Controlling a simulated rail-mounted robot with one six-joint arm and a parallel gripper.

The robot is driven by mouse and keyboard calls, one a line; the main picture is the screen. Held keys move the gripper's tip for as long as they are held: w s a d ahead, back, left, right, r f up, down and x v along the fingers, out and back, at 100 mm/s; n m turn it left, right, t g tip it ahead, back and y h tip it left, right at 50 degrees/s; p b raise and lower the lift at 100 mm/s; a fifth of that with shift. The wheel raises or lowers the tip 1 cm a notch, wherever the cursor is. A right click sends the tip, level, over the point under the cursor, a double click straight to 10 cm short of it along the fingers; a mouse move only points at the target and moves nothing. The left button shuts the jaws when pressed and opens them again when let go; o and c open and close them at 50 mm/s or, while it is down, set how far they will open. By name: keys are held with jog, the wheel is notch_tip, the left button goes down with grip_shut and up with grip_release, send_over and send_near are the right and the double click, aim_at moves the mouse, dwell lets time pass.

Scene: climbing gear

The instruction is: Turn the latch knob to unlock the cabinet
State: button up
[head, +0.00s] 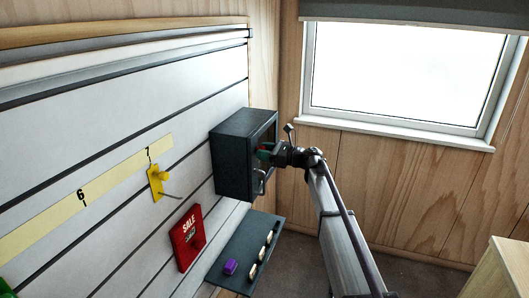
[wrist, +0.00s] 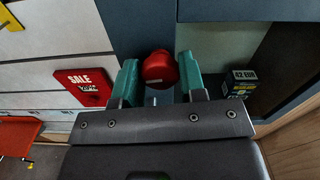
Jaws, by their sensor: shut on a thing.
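The dark grey cabinet (head: 231,152) is fixed at the right end of the slatted wall in the head view, with a pale handle (head: 261,183) on its front. Its dark frame (wrist: 250,10) fills the top of the wrist view. The latch knob (wrist: 159,68) is round and red. My gripper (wrist: 160,75) has its two teal fingers on either side of the knob and is shut on it. In the head view my gripper (head: 264,151) is at the cabinet front, and the knob is mostly hidden there.
A small dark box with a price label (wrist: 238,82) shows behind the cabinet front. A red sale sign (head: 187,238) and a yellow hook plate (head: 156,182) hang to the left. Below is a dark shelf (head: 238,254) with a purple item (head: 230,267) and several small pieces.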

jog(key=n, duration=1.6)
jog(key=shift+n, duration=0.3)
dwell(0.3)
jog(key=o, duration=0.9)
jog(key=shift+d, duration=0.1)
